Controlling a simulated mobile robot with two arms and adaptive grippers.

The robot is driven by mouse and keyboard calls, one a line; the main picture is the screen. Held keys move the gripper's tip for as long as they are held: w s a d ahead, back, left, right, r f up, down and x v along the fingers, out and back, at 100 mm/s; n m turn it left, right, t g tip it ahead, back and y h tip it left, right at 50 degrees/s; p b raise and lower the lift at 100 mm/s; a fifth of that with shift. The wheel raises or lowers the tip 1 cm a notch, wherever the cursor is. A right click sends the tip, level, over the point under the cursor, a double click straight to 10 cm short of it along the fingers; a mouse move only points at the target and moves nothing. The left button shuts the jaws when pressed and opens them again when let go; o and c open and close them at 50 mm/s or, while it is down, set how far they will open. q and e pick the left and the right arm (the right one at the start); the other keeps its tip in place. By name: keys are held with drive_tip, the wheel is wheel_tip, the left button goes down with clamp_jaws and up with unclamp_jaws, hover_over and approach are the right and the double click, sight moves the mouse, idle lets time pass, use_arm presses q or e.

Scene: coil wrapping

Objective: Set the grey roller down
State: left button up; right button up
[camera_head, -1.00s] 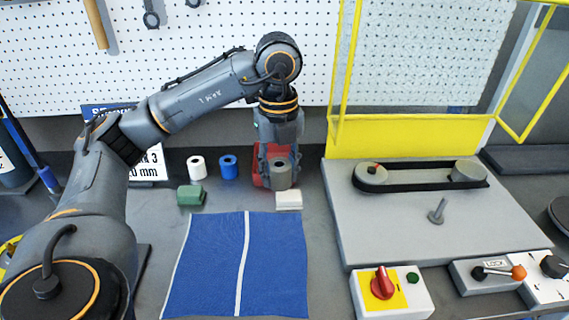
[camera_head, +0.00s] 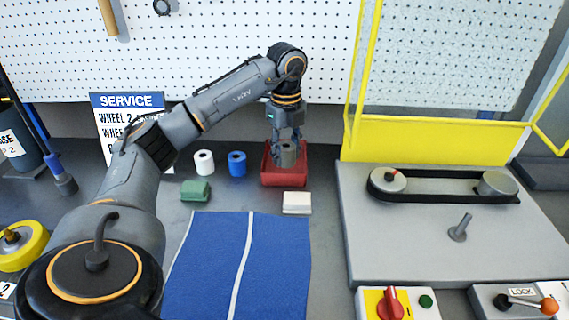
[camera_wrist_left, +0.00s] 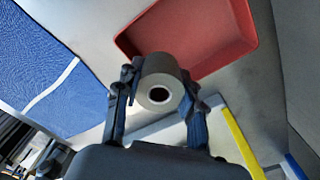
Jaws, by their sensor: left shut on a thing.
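The grey roller (camera_head: 288,154) is held between the fingers of my left gripper (camera_head: 287,145), in front of or over the red tray (camera_head: 285,181); the head view does not show its height clearly. In the left wrist view, the roller (camera_wrist_left: 160,75) sits between the two fingers of the gripper (camera_wrist_left: 158,100), its dark hole facing the camera. The red tray (camera_wrist_left: 220,35) lies beyond it there, and its visible floor looks empty. My right gripper is not in view.
A white roller (camera_head: 204,162) and a blue roller (camera_head: 237,163) stand left of the tray. A green block (camera_head: 196,190) and a whitish block (camera_head: 297,202) lie nearer. A blue mat (camera_head: 215,265) lies in front. A grey belt board (camera_head: 420,240) stands right.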

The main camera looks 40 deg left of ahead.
sight(284, 164)
use_arm(q)
drive_tip(key=shift+w+a+f, duration=0.2)
drive_tip(key=shift+a+f, duration=0.2)
drive_tip(key=shift+f, duration=0.15)
drive_tip(key=f, duration=0.3)
drive_tip(key=shift+w+a+f+p, duration=0.1)
drive_tip(key=shift+w+a+p, duration=0.1)
drive_tip(key=shift+a+p, duration=0.15)
drive_tip(key=shift+f, duration=0.3)
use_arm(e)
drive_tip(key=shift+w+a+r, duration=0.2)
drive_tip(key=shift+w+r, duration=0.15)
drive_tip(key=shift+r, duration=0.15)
use_arm(q)
drive_tip(key=shift+f, duration=0.15)
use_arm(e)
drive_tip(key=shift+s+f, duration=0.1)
use_arm(q)
drive_tip(key=o, duration=1.3)
drive_tip(key=shift+f, duration=0.1)
